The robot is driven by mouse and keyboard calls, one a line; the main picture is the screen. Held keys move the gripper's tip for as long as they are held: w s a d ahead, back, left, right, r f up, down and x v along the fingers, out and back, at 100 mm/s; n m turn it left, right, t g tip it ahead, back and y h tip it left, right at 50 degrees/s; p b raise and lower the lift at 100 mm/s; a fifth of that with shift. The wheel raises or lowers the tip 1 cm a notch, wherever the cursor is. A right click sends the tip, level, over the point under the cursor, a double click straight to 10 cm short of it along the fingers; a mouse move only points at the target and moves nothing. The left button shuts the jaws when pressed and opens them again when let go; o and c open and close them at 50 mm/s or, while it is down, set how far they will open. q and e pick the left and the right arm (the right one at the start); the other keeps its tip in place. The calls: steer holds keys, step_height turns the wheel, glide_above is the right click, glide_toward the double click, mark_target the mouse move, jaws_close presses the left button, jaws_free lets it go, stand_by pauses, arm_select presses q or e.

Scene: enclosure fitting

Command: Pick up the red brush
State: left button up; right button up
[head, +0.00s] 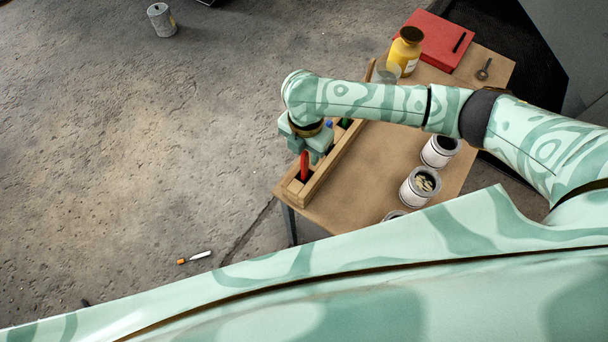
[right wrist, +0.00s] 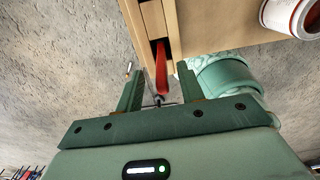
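The red brush (head: 304,166) stands in the near end of a narrow wooden rack (head: 318,179) along the table's left edge. Its red handle (right wrist: 161,70) also shows in the right wrist view, rising out of a slot. My right gripper (head: 311,152) is over that end of the rack, pointing down. In the right wrist view its two fingers are spread, one on each side of the red handle, with gaps visible between. Whether either finger touches it cannot be told. The brush's lower part is hidden in the rack. My left gripper is not in view.
Blue (head: 329,125) and green (head: 346,122) items sit farther along the rack, partly hidden by my arm. Paint cans (head: 420,187) stand right of it on the table (head: 375,160). A yellow jar (head: 405,52) and red box (head: 437,40) are at the back. The floor left is mostly clear.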

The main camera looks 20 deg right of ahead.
mark_target(305, 163)
steer(key=f+b, duration=0.1)
steer(key=f, duration=0.1)
steer(key=f+b, duration=0.1)
steer(key=f, duration=0.2)
steer(key=shift+s+a, duration=0.2)
steer(key=shift+s, duration=0.1)
steer(key=shift+c, duration=0.6)
jaws_close()
steer(key=shift+r, duration=0.15)
